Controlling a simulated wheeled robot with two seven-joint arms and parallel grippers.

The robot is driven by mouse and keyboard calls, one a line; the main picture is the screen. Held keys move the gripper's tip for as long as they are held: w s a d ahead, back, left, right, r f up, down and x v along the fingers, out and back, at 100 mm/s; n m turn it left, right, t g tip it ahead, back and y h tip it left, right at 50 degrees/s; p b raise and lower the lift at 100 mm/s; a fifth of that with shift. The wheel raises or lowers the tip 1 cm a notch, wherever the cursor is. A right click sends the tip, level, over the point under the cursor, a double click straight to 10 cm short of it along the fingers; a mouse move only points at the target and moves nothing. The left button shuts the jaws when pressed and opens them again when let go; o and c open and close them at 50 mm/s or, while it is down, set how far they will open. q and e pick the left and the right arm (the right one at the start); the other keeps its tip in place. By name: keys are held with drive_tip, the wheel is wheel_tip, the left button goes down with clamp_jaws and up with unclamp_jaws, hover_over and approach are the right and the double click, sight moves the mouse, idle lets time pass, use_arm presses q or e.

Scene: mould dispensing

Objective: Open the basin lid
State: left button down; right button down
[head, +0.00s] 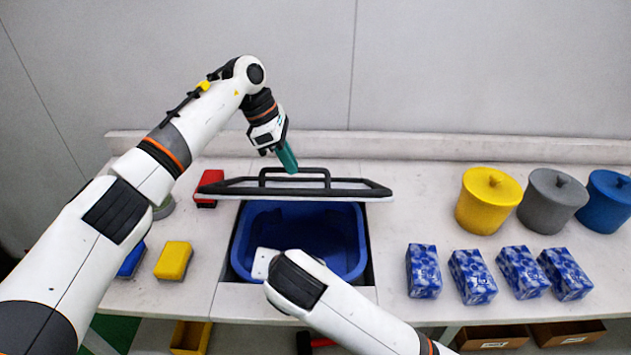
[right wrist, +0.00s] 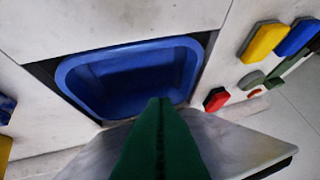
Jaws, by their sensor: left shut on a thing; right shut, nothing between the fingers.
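The lid (head: 350,188), a pale panel with a dark rim and a black bar handle (head: 322,172), is seen nearly edge-on above the back of the blue basin (head: 355,215). The basin's interior shows in front of it. My left gripper (head: 290,170) is shut on the lid handle. My right arm crosses in front of the basin in the head view, hiding part of it; its fingertips do not show there. In the right wrist view my right gripper (right wrist: 158,103) is shut and empty, with the basin (right wrist: 130,75) beyond and the lid (right wrist: 235,145) below.
A red brick (head: 208,186) and a yellow brick (head: 174,260) lie left of the basin. Several blue patterned packs (head: 472,276) and yellow (head: 487,205), grey (head: 550,205) and blue lidded pots stand at right. A back ledge (head: 450,147) runs behind.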

use_arm(q)
drive_tip(key=shift+a+f, duration=0.1)
drive_tip(key=shift+f, duration=0.15)
use_arm(e)
drive_tip(key=w+d+r+n+t+h, duration=0.1)
drive_tip(key=w+d+r+t, duration=0.15)
drive_tip(key=r, duration=0.35)
drive_tip(key=w+d+r+t+h, duration=0.1)
drive_tip(key=d+r+t, duration=0.15)
drive_tip(key=r, duration=0.35)
approach(316, 171)
drive_tip(key=x, duration=0.3)
drive_tip(key=f+x, duration=0.1)
drive_tip(key=x, duration=0.2)
drive_tip(key=shift+s+f, duration=0.1)
drive_tip(key=shift+s, duration=0.15)
use_arm(q)
drive_tip(key=shift+w, duration=0.1)
use_arm(e)
drive_tip(key=shift+w+r, duration=0.8)
drive_tip(key=shift+r, duration=0.05)
